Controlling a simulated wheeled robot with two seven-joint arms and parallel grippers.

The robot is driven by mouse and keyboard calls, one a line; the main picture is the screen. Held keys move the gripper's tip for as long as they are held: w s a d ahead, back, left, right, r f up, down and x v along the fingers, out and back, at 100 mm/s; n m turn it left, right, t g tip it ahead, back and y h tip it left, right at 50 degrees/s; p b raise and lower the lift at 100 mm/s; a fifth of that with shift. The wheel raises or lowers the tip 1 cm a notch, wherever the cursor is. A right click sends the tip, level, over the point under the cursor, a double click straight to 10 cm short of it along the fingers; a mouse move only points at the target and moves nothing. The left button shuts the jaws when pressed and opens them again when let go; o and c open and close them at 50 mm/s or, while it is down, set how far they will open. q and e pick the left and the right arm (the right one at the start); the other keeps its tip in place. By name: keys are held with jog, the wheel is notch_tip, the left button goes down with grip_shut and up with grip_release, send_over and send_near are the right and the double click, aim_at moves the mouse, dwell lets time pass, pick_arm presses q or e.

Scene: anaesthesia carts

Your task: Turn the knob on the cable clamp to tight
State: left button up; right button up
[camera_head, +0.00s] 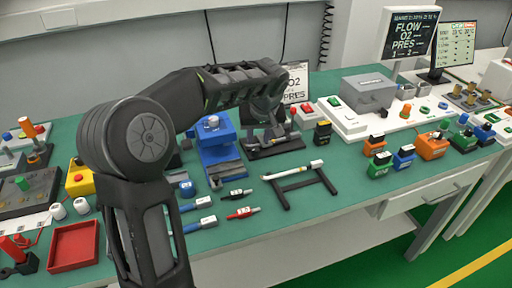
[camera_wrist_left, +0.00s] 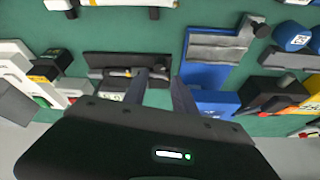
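A black clamp-like fixture (camera_head: 275,148) stands on the green bench beside a blue device, in the middle of the camera_head view. In the left wrist view the dark fixture (camera_wrist_left: 115,62) lies at and just left of my fingers. My left gripper (camera_head: 272,128) reaches down over this fixture; its two fingers (camera_wrist_left: 163,84) are apart, with a gap between them. I cannot tell whether either finger touches it. My right gripper is in neither view.
The blue device (camera_head: 216,146) stands close on the left of the fixture. A white box with a green switch (camera_head: 338,116) is to the right. A red tray (camera_head: 74,247) sits at the left front.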

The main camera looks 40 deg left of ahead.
aim_at(256, 150)
pick_arm(q)
jog(key=p+x, duration=0.1)
jog(key=x, duration=0.6)
jog(key=shift+w+a+f, duration=0.1)
jog(key=shift+f, duration=0.2)
grip_shut()
